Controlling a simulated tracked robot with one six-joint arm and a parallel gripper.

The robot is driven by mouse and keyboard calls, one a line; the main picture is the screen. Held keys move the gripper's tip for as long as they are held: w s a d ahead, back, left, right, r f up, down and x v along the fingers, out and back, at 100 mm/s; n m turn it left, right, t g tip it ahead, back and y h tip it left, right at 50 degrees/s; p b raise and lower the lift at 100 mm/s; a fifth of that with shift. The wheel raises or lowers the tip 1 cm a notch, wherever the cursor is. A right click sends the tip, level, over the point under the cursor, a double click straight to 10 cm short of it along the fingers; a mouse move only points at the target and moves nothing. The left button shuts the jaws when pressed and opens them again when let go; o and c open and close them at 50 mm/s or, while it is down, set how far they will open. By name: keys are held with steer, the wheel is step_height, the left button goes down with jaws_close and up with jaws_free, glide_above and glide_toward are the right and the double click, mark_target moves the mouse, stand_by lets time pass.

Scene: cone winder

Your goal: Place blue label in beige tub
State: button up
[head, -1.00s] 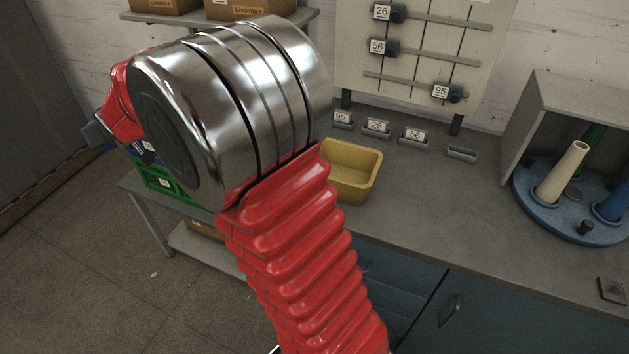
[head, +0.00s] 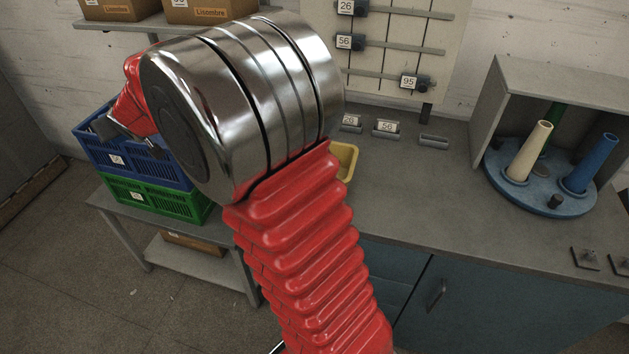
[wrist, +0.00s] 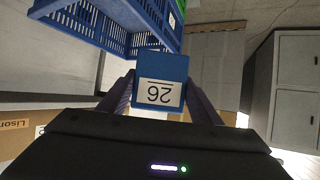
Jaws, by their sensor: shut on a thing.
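The blue label (wrist: 172,67), with a white field reading 26 upside down, is between the fingers of my gripper (wrist: 160,90) in the wrist view. My gripper is shut on it. In the head view my gripper (head: 106,128) is at the left, in front of the blue crate; the label cannot be made out there. The beige tub (head: 346,160), yellowish, stands on the grey bench right of my arm. My gripper is well left of the tub.
A blue crate (head: 110,160) sits on a green crate (head: 150,197) on a low side table. Small numbered holders (head: 387,129) line the bench behind the tub. A round blue stand (head: 540,190) with cones is at the right. The bench middle is clear.

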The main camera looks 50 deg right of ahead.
steer(key=s+d+m+h, duration=0.1)
steer(key=s+d, duration=0.3)
steer(key=d, duration=1)
steer(key=s+d+m+h, duration=0.1)
steer(key=s+d, duration=0.2)
steer(key=d, duration=1.1)
steer(key=s+d+m+h, duration=0.1)
steer(key=s+d, duration=0.3)
steer(key=d, duration=1)
steer(key=s+d+f+n+y, duration=0.1)
steer(key=s+d+f, duration=0.1)
steer(key=s, duration=0.3)
steer(key=s+d+f+n+y, duration=0.2)
steer(key=s+f, duration=0.1)
steer(key=s, duration=0.2)
steer(key=s+a+n+y, duration=0.1)
steer(key=s+a+f+n+y, duration=0.1)
steer(key=s+a, duration=0.1)
steer(key=s+a+f+n+y, duration=0.1)
steer(key=s, duration=0.1)
steer(key=shift+a+f, duration=0.1)
steer(key=shift+a, duration=0.3)
steer(key=s+a+f+n+g+y, duration=0.1)
steer(key=s+a+n+y, duration=0.1)
steer(key=a, duration=0.4)
steer(key=shift+s+a+n+y, duration=0.3)
steer(key=shift+s+a+y, duration=0.1)
steer(key=shift+s, duration=0.2)
steer(key=shift+f, duration=0.15)
